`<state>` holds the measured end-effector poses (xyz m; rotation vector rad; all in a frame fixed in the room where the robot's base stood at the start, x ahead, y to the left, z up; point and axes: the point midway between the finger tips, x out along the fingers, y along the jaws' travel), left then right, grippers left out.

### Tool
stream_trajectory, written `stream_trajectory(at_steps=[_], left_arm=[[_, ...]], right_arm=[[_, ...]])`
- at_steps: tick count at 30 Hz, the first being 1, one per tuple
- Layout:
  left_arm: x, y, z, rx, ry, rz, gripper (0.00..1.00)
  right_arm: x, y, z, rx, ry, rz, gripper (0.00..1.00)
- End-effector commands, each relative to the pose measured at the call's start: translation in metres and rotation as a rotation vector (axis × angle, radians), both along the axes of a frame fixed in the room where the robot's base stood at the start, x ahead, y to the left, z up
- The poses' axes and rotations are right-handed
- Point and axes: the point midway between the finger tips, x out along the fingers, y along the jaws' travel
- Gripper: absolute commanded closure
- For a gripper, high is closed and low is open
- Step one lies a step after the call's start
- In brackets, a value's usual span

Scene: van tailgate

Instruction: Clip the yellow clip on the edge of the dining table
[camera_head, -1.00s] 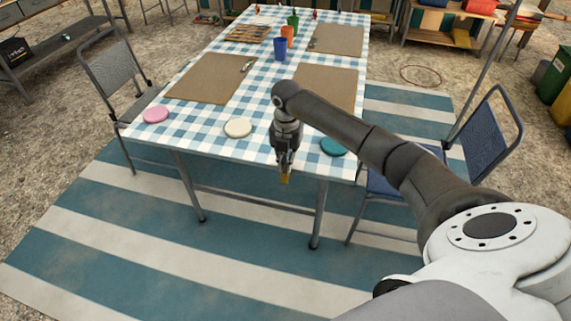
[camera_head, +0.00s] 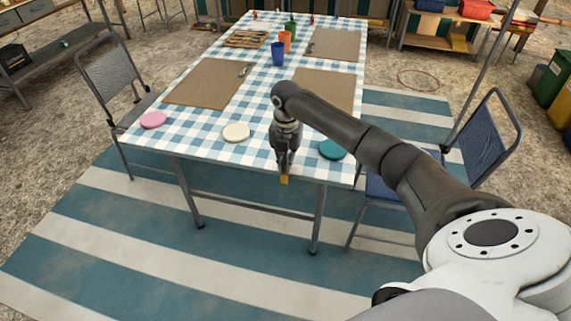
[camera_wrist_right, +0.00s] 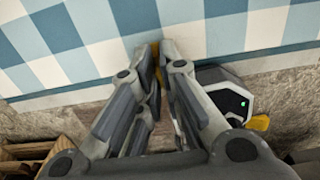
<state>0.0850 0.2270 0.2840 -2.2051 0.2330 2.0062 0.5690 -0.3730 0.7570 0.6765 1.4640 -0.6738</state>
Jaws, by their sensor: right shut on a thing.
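The dining table (camera_head: 205,148) has a blue and white checked top. Its near edge crosses the middle of the head view. My right gripper (camera_head: 284,174) points down at this near edge, between the white disc and the teal disc. It is shut on the small yellow clip (camera_head: 284,180), which shows at its fingertips. In the right wrist view, the gripper (camera_wrist_right: 154,52) holds the clip (camera_wrist_right: 156,60) close to the checked table border (camera_wrist_right: 60,99). The fingers hide most of the clip. I cannot tell whether it touches the edge. My left gripper is not in view.
A pink disc (camera_head: 153,120), a white disc (camera_head: 236,132) and a teal disc (camera_head: 332,149) lie along the near side of the table. Brown boards (camera_head: 208,82) and cups (camera_head: 278,54) lie farther back. Chairs stand at left (camera_head: 108,78) and right (camera_head: 487,140).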

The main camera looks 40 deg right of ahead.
Motion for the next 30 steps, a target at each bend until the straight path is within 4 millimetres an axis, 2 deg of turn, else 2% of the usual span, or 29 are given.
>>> stream_trajectory(at_steps=[30], left_arm=[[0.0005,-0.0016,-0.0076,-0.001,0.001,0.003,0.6]], right_arm=[[0.0094,-0.0091,-0.0002,0.001,-0.001,0.0,1.0]])
